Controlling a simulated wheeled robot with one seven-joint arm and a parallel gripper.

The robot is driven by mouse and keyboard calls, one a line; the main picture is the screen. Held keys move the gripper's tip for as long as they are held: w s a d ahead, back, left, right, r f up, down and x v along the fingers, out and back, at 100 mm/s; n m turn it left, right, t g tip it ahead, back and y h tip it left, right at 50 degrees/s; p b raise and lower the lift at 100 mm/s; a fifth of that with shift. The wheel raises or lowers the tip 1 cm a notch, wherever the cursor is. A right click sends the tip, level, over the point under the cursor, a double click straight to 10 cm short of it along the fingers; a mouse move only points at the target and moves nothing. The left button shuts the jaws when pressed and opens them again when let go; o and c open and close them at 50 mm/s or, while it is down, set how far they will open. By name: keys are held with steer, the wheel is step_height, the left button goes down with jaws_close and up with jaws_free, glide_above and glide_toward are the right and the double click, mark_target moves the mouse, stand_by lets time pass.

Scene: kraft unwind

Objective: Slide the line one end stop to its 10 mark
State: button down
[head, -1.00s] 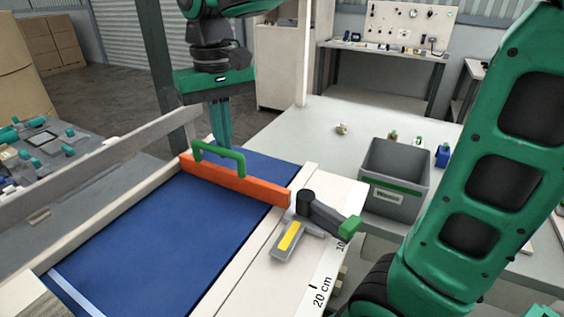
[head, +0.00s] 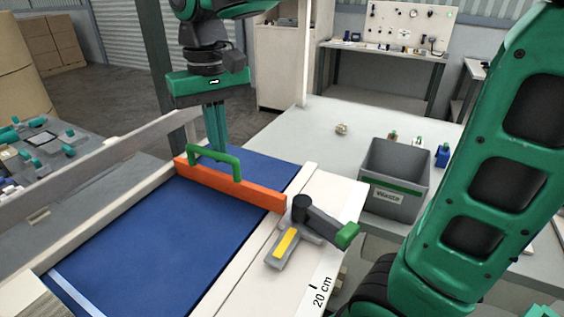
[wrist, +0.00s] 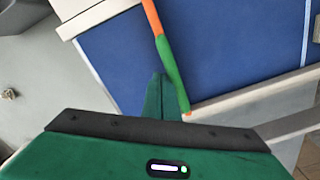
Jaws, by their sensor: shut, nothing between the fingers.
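The line one end stop is an orange bar (head: 255,194) lying across the blue bed (head: 150,225), with a green handle (head: 222,156) on top. At its right end is a dark clamp (head: 302,207) with a green-tipped lever (head: 346,235) and a yellow pointer (head: 285,243). The scale (head: 318,290) shows "20 cm" nearer me; the 10 mark cannot be seen now. My gripper (head: 221,148) is shut and empty, pointing down at the far side of the bar; its tips are partly hidden by the handle. In the wrist view the fingers (wrist: 158,95) are beside the green handle (wrist: 172,75).
A grey waste bin (head: 395,185) stands right of the bed on a pale table (head: 320,135). A pale rail (head: 110,155) runs along the bed's left side. A workbench with a pegboard (head: 410,27) is at the back.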

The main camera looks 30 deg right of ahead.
steer(key=shift+w+d, duration=0.15)
steer(key=shift+w+d, duration=0.4)
steer(key=shift+d, duration=0.25)
step_height(320, 180, up, 9)
stand_by(1.0)
stand_by(0.5)
